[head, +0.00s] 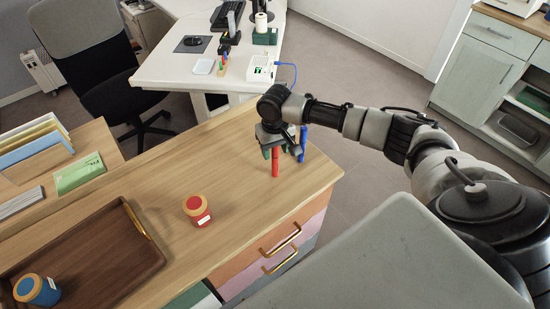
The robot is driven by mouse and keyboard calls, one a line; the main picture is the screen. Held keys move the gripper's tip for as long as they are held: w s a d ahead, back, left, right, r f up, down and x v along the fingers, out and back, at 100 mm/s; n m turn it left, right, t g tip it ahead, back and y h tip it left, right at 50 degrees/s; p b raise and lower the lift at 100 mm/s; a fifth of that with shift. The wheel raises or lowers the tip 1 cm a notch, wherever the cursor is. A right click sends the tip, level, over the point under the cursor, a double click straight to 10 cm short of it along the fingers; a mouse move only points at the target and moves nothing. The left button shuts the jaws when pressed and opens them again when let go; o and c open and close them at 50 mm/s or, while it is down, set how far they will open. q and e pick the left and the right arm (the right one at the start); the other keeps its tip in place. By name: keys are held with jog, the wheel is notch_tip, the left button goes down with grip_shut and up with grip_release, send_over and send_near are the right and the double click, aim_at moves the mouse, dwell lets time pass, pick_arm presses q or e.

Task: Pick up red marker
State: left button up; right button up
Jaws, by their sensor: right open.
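The red marker (275,163) stands upright on the wooden desk top near its right end. My right gripper (275,147) is over it, pointing down, with its fingers around or just beside the marker's upper part; I cannot tell whether they touch it. The jaws are open. A blue marker (302,144) stands upright just to the right of the gripper, close to the desk edge. My left gripper is not in view.
A red jar with a yellow lid rim (197,210) stands left of the marker. A brown tray (88,262) and a blue jar (36,290) are at the lower left. Files (34,146) stand at the left. The desk between is clear. A white desk (180,68) stands behind.

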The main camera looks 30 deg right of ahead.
jog(key=shift+f, duration=0.55)
grip_shut()
